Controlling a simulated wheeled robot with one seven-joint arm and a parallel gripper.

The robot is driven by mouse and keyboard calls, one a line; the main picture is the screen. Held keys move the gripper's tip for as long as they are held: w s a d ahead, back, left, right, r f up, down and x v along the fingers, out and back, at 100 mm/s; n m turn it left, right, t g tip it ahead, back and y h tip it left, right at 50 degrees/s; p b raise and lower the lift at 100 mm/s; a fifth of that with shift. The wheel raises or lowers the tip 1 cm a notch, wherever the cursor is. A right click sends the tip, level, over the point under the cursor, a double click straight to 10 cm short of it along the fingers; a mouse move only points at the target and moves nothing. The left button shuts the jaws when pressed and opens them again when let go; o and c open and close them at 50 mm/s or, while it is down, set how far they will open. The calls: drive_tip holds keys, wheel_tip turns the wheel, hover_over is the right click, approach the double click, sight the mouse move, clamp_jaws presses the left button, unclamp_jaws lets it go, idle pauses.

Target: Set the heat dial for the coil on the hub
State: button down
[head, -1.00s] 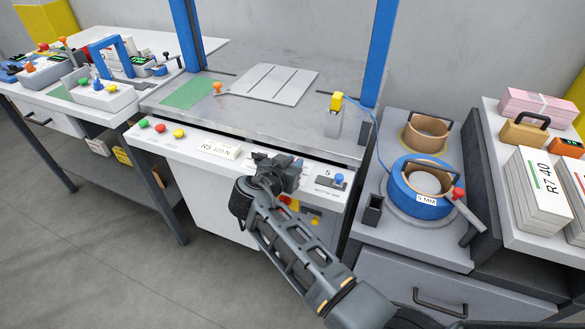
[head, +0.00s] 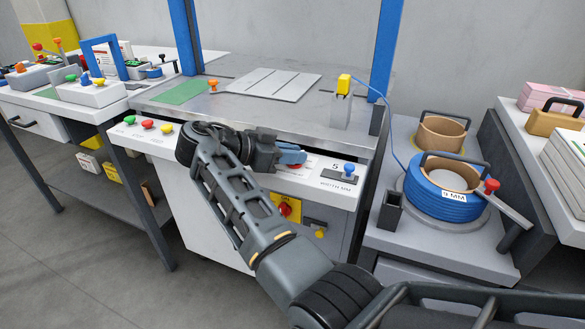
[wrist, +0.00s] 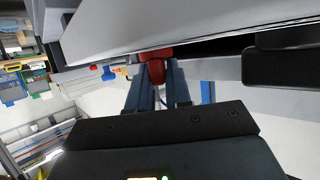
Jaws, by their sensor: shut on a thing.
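The blue coil (head: 445,197) marked 9 MM lies on the round grey hub (head: 408,205) at the right, around a brown core. My gripper (head: 292,155) is at the front panel (head: 215,152) of the press table, pointing right in the head view. In the wrist view my gripper (wrist: 155,83) is shut on a red knob (wrist: 155,62) under the panel edge. The head view shows the blue knob (head: 349,168) beside a "5 WIDTH MM" label.
Green (head: 130,119), red (head: 147,124) and yellow (head: 166,128) buttons sit left on the panel. A red switch on a yellow plate (head: 285,208) and a yellow knob (head: 320,233) are lower down. Blue posts (head: 388,45) stand on the table.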

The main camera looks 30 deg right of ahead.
drive_tip(key=shift+a+f+m+g+b, duration=0.2)
drive_tip(key=shift+f+m+g+b, duration=0.15)
drive_tip(key=shift+g+b, duration=0.2)
drive_tip(key=c, duration=1.1)
unclamp_jaws()
drive_tip(key=shift+c, duration=0.2)
drive_tip(key=shift+r, duration=0.15)
drive_tip(key=v, duration=0.7)
drive_tip(key=shift+a, duration=0.25)
drive_tip(key=shift+w+a+r, duration=0.1)
drive_tip(key=shift+a+r, duration=0.05)
